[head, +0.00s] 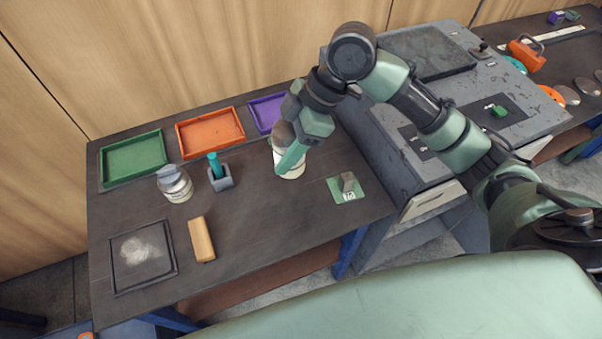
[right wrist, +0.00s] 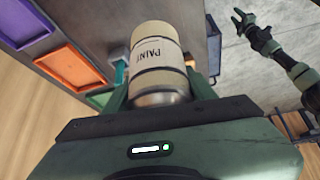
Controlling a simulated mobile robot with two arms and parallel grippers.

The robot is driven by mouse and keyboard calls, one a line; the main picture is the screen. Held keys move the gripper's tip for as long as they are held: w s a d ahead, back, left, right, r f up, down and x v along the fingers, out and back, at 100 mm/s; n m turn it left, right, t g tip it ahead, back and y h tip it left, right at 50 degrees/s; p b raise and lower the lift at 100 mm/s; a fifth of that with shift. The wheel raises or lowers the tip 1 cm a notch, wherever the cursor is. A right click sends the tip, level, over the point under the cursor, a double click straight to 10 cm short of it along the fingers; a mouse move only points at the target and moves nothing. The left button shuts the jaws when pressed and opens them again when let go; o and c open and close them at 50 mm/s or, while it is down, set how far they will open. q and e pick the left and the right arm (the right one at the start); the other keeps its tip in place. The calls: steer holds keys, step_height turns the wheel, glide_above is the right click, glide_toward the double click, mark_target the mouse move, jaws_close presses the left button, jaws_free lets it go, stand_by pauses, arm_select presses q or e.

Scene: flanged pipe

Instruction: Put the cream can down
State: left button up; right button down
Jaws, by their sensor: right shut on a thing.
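The cream can (head: 291,168) is at the right gripper, over the table's back middle, right of the grey holder. In the right wrist view the can (right wrist: 155,55) sits between the fingers, with a white label reading PAINT. My right gripper (head: 290,150) is shut on it from above and hides part of it in the head view. I cannot tell whether the can's base touches the table. My left gripper (right wrist: 244,20) shows small in the right wrist view, its fingers apart and empty; it is outside the head view.
Green (head: 133,158), orange (head: 210,132) and purple (head: 264,112) trays line the table's back. Another can (head: 174,184) and a grey holder (head: 221,180) with a teal handle stand in front.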

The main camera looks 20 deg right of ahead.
steer(key=f+p, duration=0.1)
steer(key=f, duration=0.5)
steer(key=f+p, duration=0.1)
steer(key=f, duration=0.5)
steer(key=f+p, duration=0.1)
steer(key=f, duration=0.6)
steer(key=shift+s+p, duration=0.3)
steer(key=shift+s, duration=0.1)
steer(key=shift+f, duration=0.2)
steer(key=shift+f, duration=0.2)
steer(key=c, duration=0.5)
jaws_free()
steer(key=shift+r, duration=0.15)
